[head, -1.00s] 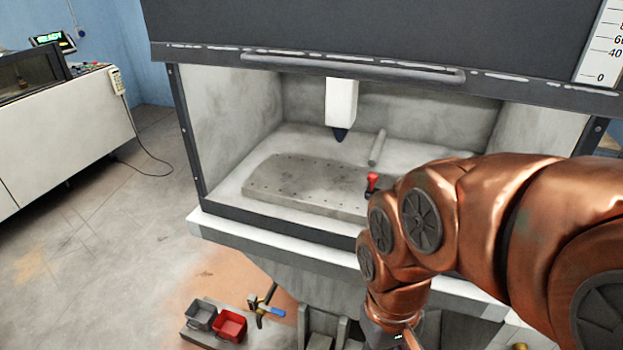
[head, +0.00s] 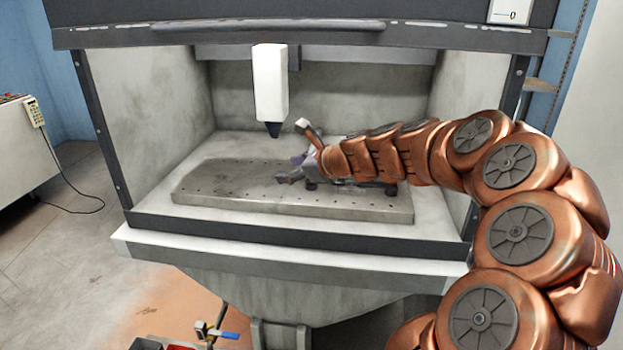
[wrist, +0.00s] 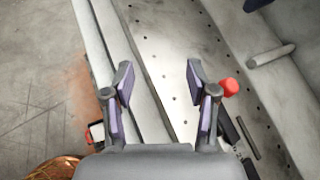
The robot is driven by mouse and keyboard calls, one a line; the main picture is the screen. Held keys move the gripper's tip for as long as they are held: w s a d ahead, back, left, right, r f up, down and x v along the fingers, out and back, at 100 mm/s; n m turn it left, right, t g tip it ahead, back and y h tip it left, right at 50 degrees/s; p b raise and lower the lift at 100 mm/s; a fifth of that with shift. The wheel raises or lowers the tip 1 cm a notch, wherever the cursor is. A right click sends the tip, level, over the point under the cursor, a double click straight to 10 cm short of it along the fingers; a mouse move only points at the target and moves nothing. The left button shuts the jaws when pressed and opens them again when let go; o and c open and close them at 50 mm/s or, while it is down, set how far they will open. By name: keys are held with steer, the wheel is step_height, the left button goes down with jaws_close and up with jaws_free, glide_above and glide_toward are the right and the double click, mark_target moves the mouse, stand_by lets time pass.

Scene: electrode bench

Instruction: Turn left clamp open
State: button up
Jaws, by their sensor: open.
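A clamp shows in the wrist view as a red knob (wrist: 229,87) with dark metal parts (wrist: 248,137) on the bored plate. In the head view my arm hides the red knob. My gripper (wrist: 160,80) is open and empty. The knob is just to the right of its right finger in the wrist view, outside the jaws; I cannot tell whether they touch. In the head view my gripper (head: 292,153) is over the plate, inside the machine's opening. I see no second clamp clearly.
The grey bored plate (head: 215,187) lies on the machine bed. A white tool head with a dark tip (head: 270,90) hangs close behind my gripper. A grey rod (wrist: 272,54) lies beyond the plate. The raised hood (head: 330,35) is above. The plate's left part is clear.

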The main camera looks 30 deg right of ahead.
steer(key=w+d+f+m+t+h+b, duration=0.1)
steer(key=d+f+m+h, duration=0.2)
steer(key=d+m, duration=0.55)
steer(key=shift+w+d+f+n+p, duration=0.15)
steer(key=shift+w+d+f+n, duration=0.25)
steer(key=shift+w, duration=0.75)
steer(key=shift+w+d+f+n+p, duration=0.1)
steer(key=shift+w+d+f+n, duration=0.25)
steer(key=shift+w, duration=0.8)
steer(key=shift+w+d+f+n+p, duration=0.15)
steer(key=shift+w+d+f+n, duration=0.2)
steer(key=shift+w, duration=0.8)
steer(key=shift+a, duration=0.1)
jaws_close()
